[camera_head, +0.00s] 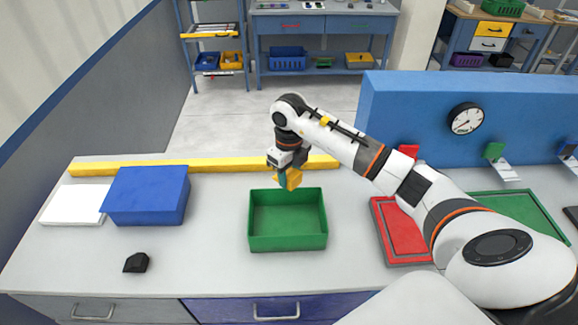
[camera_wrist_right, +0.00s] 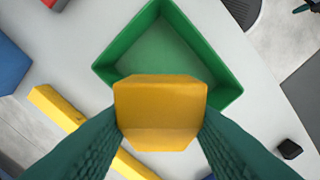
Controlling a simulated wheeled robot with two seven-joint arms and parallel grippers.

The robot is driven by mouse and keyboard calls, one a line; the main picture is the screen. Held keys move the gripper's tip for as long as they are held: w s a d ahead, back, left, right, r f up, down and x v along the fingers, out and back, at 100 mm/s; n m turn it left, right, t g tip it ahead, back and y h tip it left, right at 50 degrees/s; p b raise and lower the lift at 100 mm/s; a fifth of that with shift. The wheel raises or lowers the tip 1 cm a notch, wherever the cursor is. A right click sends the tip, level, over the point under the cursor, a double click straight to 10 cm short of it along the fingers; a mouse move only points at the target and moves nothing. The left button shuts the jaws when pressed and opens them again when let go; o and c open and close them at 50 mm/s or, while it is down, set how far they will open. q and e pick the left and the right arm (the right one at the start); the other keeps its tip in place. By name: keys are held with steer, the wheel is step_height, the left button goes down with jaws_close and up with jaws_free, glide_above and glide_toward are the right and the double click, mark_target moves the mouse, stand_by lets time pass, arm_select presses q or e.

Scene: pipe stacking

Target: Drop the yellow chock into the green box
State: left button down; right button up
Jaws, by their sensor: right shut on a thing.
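The yellow chock (camera_wrist_right: 160,112) is a small yellow block between the two green fingers of my right gripper (camera_head: 287,182). The gripper is shut on it, and the chock also shows in the head view (camera_head: 294,178). It is held above the table, near the far rim of the green box (camera_head: 287,244). The green box is open-topped, and the part of its floor that shows is empty. In the wrist view the green box (camera_wrist_right: 225,92) lies below and beyond the chock, which hides part of it. My left gripper is not in view.
A blue box (camera_head: 148,195) and a white flat item (camera_head: 72,205) are at the left. A black block (camera_head: 136,262) lies near the front left. A yellow bar (camera_head: 205,164) runs along the back edge. A red tray (camera_head: 392,245) stands right of the green box.

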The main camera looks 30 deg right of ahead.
mark_target(289, 172)
steer(key=shift+f+b, duration=0.45)
steer(key=shift+f, duration=0.25)
step_height(289, 172, down, 5)
steer(key=b, duration=0.3)
steer(key=shift+r, duration=0.2)
steer(key=o, duration=1.1)
step_height(289, 172, up, 11)
steer(key=shift+w+r+b, duration=0.1)
steer(key=shift+b, duration=0.65)
steer(key=shift+r, duration=0.45)
